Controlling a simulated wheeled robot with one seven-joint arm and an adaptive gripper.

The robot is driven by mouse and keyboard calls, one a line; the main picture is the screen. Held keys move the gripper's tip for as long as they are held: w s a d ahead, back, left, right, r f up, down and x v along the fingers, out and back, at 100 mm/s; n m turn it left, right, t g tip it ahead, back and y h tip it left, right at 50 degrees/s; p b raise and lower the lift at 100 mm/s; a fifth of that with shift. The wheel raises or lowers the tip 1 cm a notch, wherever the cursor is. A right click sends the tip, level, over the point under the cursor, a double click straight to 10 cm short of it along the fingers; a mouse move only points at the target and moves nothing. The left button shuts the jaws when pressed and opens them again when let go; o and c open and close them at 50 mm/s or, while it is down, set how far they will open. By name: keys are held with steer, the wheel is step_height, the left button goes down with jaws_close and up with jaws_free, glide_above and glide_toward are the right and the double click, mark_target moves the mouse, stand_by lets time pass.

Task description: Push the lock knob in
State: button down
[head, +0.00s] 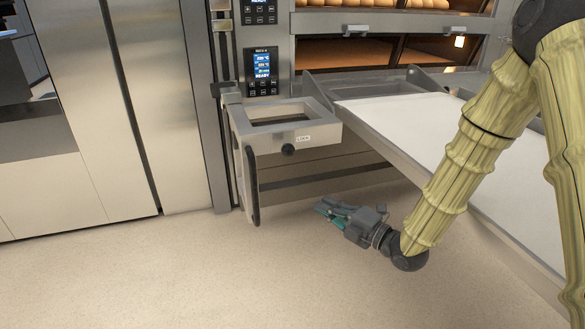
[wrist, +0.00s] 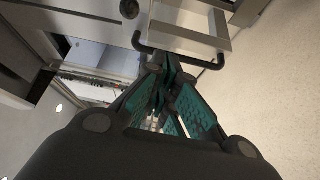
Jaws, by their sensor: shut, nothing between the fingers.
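The lock knob (head: 288,150) is a small round black knob on the front face of a grey metal frame (head: 318,141) that juts out from the oven front. A small white label sits above and right of it. A dark round knob (wrist: 129,9), which looks like the same one, shows at the top edge of the wrist view. My gripper (head: 320,207) is shut and empty, below and right of the knob and apart from it. In the wrist view its teal-padded fingers (wrist: 168,68) meet just below a black bar handle (wrist: 181,47).
The black handle (head: 252,186) stands upright at the frame's left side. A loading tray with a white surface (head: 410,115) extends out at right, beside my arm. The oven control panel (head: 263,70) is above. Steel doors (head: 130,110) are at left. The floor (head: 150,275) in front is clear.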

step_height(320, 180, up, 4)
steer(key=n+y, duration=0.2)
steer(key=n, duration=0.1)
steer(key=b, duration=0.6)
glide_toward(285, 155)
steer(key=w+a+r, duration=0.1)
steer(key=w+a, duration=0.1)
steer(key=a, duration=0.3)
steer(key=shift+w+a, duration=0.15)
steer(key=shift+a, duration=0.1)
steer(key=w, duration=0.2)
steer(key=shift+w+a+r+p, duration=0.2)
steer(key=shift+w+a+p, duration=0.2)
